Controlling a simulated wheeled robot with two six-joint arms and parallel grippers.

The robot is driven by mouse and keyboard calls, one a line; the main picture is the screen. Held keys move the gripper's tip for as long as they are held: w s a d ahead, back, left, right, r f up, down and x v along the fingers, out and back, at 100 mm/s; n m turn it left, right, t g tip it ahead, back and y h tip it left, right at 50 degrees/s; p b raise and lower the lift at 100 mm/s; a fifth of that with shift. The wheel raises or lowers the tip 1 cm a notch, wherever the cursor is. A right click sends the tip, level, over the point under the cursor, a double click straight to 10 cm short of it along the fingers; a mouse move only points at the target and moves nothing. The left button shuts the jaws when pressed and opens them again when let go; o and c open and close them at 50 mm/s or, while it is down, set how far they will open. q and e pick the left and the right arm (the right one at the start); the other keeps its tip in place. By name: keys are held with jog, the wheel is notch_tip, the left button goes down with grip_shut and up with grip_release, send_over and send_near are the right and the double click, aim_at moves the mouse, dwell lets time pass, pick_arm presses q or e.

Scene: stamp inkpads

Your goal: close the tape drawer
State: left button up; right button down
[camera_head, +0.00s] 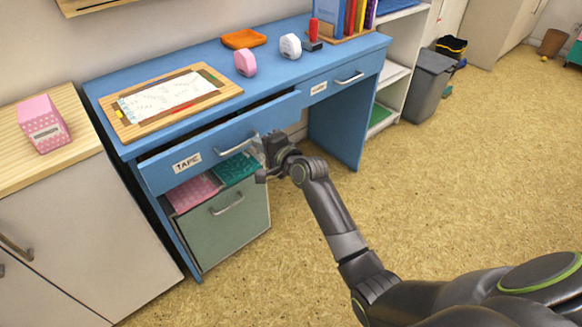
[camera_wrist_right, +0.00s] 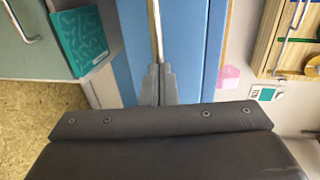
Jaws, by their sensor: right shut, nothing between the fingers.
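The tape drawer (camera_head: 222,144) is in the left half of the blue desk, with a white TAPE label (camera_head: 187,163) and a silver bar handle (camera_head: 237,144). It stands partly open, with a dark gap along its top edge. My right gripper (camera_head: 262,153) is at the right part of the drawer front, just right of the handle. In the right wrist view its fingers (camera_wrist_right: 158,84) are together and empty, close against blue panelling. I cannot tell whether they touch the drawer. My left gripper is not in view.
Below the drawer is a green file drawer (camera_head: 228,222) holding pink and teal folders. A wooden-topped cabinet (camera_head: 62,165) stands left.

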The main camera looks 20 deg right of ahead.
aim_at(245, 131)
jog(key=x, duration=0.2)
jog(key=r+x, duration=0.1)
jog(key=x, duration=0.1)
jog(key=shift+w+f, duration=0.15)
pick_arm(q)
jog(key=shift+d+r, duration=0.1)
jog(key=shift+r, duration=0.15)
pick_arm(e)
jog(key=shift+w+r, duration=0.1)
jog(key=shift+r, duration=0.2)
